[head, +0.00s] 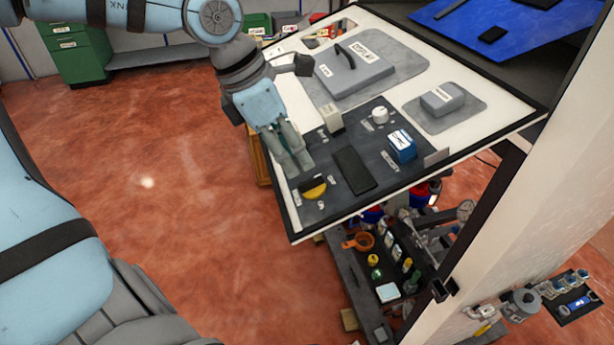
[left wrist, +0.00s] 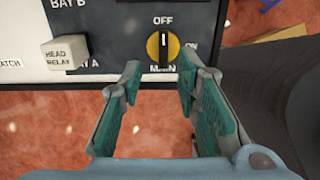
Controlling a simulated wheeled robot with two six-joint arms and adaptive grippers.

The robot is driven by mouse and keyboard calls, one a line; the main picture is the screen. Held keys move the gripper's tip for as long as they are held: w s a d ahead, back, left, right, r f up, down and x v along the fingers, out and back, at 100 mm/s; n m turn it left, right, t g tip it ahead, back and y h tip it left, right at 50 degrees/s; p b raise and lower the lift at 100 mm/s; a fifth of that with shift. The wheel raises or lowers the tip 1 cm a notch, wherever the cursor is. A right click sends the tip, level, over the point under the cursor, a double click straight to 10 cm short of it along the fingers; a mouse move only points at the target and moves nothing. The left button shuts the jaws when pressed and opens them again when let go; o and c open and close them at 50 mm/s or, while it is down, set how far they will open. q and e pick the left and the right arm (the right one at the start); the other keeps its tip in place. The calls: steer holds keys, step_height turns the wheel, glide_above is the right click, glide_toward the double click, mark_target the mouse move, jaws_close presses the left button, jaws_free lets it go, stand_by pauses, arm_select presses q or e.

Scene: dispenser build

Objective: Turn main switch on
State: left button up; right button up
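The main switch is a round yellow dial with a black handle, on the dark part of the tilted panel. It shows in the left wrist view (left wrist: 155,48) and the head view (head: 313,188). In the left wrist view OFF is marked above it, ON to its right and MAIN below it. Its handle stands upright, its white line toward OFF. My left gripper (head: 299,161) is just short of the switch and apart from it. In the left wrist view its two teal-padded fingers (left wrist: 159,75) are spread, with nothing between them. My right gripper is not in view.
A white HEAD RELAY block (left wrist: 62,54) stands left of the switch in the left wrist view. The panel also holds a white knob (head: 380,115), a blue block (head: 403,146) and a grey handled cover (head: 353,72). A shelf of small items lies below.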

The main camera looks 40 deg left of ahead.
mark_target(310, 179)
arm_select(q)
steer(key=x, duration=0.3)
steer(key=d+x, duration=0.1)
steer(key=x, duration=0.2)
steer(key=shift+r, duration=0.1)
steer(key=shift+a, duration=0.3)
